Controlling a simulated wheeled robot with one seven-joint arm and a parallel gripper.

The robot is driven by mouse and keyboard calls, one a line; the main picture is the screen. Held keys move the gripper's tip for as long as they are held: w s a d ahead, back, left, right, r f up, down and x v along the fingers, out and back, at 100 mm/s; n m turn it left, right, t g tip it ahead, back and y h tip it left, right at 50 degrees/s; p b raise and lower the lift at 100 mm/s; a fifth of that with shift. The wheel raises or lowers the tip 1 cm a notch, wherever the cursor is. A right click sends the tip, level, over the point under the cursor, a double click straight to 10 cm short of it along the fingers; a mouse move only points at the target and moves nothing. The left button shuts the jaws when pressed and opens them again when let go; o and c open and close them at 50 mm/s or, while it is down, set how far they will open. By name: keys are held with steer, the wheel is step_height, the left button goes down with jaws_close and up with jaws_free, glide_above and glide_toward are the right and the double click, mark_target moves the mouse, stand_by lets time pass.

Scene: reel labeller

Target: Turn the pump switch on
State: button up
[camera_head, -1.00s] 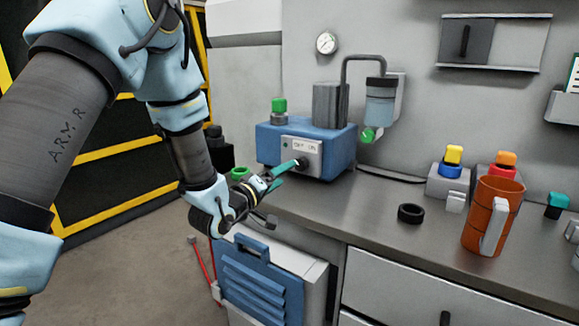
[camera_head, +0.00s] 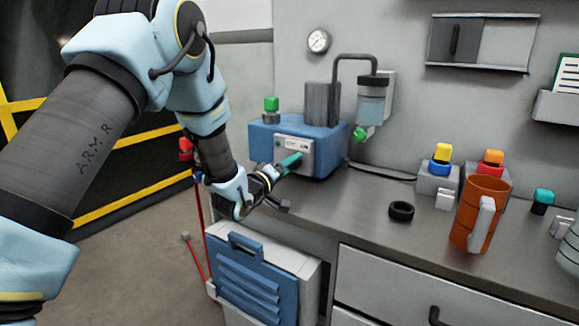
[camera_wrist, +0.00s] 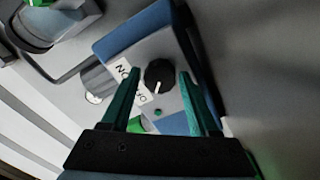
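The pump is a blue box (camera_head: 327,150) with a grey switch panel (camera_head: 306,146) on its front, at the back of the bench. In the wrist view its switch is a round black knob (camera_wrist: 159,74) with a white mark pointing down the picture. An ON/OFF label (camera_wrist: 125,78) lies beside it, and a small green dot (camera_wrist: 157,111) sits below. My gripper (camera_head: 293,160) reaches the panel, and its teal fingers cover the knob in the head view. In the wrist view my gripper (camera_wrist: 158,75) is open, one finger on each side of the knob, with visible gaps.
A green-capped fitting (camera_head: 271,104) is on the pump. A blue louvred case (camera_head: 252,277) stands below my wrist.

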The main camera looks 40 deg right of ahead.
jaws_close()
steer(key=shift+f+m+b, duration=0.1)
steer(key=shift+m+b, duration=0.2)
steer(key=shift+b, duration=0.15)
steer(key=m+b, duration=0.1)
steer(key=b, duration=0.1)
steer(key=m+b, duration=0.2)
steer(key=shift+f+m+b, duration=0.2)
steer(key=shift+m+b, duration=0.1)
steer(key=m+b, duration=0.5)
steer(key=b, duration=0.1)
steer(key=m+b, duration=0.6)
steer(key=b, duration=0.1)
steer(key=shift+r+m+b, duration=0.25)
steer(key=shift+m+b, duration=0.9)
steer(key=shift+m, duration=0.25)
